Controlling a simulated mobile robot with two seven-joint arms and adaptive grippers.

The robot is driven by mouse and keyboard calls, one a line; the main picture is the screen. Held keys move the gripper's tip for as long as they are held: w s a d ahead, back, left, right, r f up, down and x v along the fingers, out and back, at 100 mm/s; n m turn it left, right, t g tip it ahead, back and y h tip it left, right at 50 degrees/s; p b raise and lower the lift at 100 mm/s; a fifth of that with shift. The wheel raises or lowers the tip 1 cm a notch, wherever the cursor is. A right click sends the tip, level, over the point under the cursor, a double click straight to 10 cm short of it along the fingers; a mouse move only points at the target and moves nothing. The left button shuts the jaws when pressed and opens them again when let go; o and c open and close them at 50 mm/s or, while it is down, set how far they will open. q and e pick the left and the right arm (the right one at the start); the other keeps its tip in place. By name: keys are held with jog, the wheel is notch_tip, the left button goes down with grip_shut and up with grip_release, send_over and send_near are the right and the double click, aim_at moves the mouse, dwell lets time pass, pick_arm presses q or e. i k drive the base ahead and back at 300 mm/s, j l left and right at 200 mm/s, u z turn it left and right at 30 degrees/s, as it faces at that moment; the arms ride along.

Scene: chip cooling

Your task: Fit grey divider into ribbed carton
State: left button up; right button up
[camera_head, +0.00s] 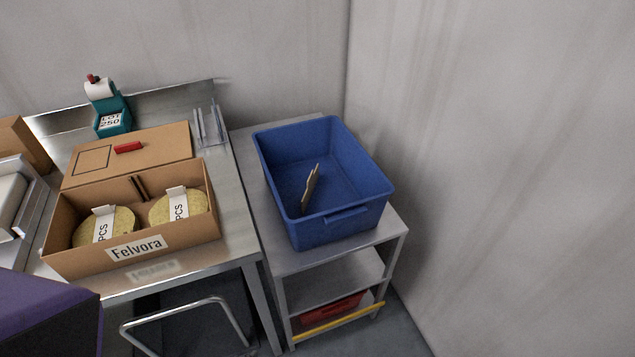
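An open brown carton (185,243) labelled "Felvora" sits on the steel table, its flap lying open at the back. It holds two round yellow stacks with white paper bands, one on the left (88,237) and one on the right (160,213). A dark brown upright strip (139,188) shows between them at the carton's back wall. I cannot make out ribs on the carton. No clearly grey divider shows. A thin tan piece (311,188) stands tilted inside the blue bin (345,215). Neither of my grippers is in view.
The blue bin stands on a shelf cart (290,263) beside the table. A red tray (330,306) is on the lower shelf. A teal label dispenser (113,118), a red marker (128,147) on the flap and a small metal rack (208,130) are at the back. Walls close the right side.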

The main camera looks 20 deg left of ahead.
aim_at(139, 192)
jog(key=j+u, duration=0.35)
jog(key=j, duration=0.2)
jog(key=j+u, duration=0.4)
jog(key=j, duration=0.15)
jog(key=k+j, duration=0.05)
